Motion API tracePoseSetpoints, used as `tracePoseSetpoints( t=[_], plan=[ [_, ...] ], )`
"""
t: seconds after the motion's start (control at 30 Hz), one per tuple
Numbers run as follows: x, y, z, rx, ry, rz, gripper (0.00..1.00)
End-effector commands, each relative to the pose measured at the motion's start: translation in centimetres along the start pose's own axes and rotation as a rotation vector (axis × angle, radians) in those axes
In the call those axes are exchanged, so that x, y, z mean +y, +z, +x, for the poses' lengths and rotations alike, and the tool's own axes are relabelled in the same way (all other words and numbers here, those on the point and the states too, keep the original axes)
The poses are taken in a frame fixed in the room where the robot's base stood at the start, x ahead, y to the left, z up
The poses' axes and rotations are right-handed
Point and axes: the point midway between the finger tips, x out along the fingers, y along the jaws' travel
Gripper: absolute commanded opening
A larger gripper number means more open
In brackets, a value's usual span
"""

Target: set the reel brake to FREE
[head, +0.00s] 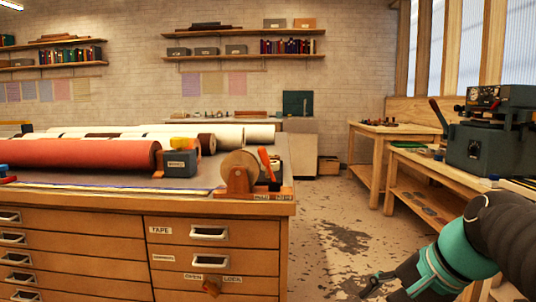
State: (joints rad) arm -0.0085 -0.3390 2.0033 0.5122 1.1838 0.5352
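A reel (239,170) of tan material stands in an orange-brown stand at the right front corner of the big drawer cabinet's top. An orange lever (265,160), which looks like the reel brake, rises at the reel's right side and tilts up to the left. A small label plate (262,197) sits on the edge below it; its words are too small to read. My gripper (372,287) is at the bottom, right of the cabinet and well apart from the reel. It is dark, partly cut off by the frame edge, and its opening is unclear.
A red roll (80,154) and a grey block (181,163) with a yellow top lie left of the reel. The cabinet front has labelled drawers and a brown knob (211,287) under a two-word label. A bench with a grey machine (490,135) stands right. The floor between is clear.

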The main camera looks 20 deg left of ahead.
Motion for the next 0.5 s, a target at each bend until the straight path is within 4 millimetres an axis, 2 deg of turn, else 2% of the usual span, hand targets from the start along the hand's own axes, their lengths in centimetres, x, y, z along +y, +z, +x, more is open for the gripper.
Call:
tracePoseSetpoints(
  t=[0.03,0.2,0.4,0.5],
  plan=[
    [-2.7,-0.7,0.0,-0.058,-0.035,0.08,0.58],
    [-11.0,-2.2,-0.7,-0.274,-0.139,0.346,0.58],
    [-19.7,-4.3,-1.6,-0.567,-0.202,0.606,0.58],
    [-23.3,-5.4,-2.2,-0.726,-0.207,0.71,0.58]
  ],
)
